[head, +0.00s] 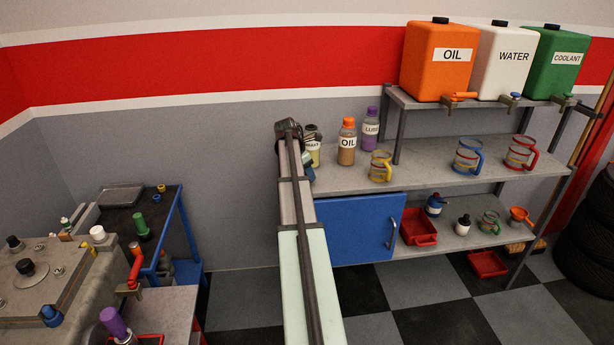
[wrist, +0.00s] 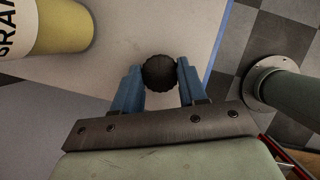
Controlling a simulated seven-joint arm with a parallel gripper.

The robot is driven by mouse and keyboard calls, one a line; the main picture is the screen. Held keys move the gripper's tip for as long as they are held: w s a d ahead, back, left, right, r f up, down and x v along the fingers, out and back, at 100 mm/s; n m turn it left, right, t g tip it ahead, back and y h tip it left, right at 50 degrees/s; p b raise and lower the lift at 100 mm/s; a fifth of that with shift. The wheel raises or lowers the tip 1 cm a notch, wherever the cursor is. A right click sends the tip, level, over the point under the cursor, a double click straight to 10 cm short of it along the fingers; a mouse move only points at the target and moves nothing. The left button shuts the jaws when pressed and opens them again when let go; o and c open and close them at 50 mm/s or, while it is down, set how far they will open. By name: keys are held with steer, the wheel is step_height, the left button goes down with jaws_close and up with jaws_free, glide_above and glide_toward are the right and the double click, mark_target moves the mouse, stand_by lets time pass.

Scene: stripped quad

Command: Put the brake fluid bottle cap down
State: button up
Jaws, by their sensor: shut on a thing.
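The black, ridged brake fluid bottle cap (wrist: 160,73) sits between the blue fingertips of my gripper (wrist: 160,80) in the wrist view. My gripper is shut on it, above the pale shelf top (wrist: 135,25) near its edge. I cannot tell whether the cap touches the surface. The yellow brake fluid bottle (wrist: 65,27) stands to the left in the wrist view, apart from the cap. In the head view the bottle (head: 314,157) is partly hidden by my arm, and the cap cannot be made out.
An orange-capped oil bottle (head: 347,143), a purple-capped bottle (head: 371,130) and a yellow-banded jug (head: 380,167) stand to the right on the same shelf. A blue cabinet door (head: 355,229) is below. Clear shelf shows between the jugs.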

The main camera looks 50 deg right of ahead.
steer(key=shift+f, duration=0.7)
steer(key=shift+f, duration=0.15)
steer(key=o, duration=1)
steer(key=v, duration=1.2)
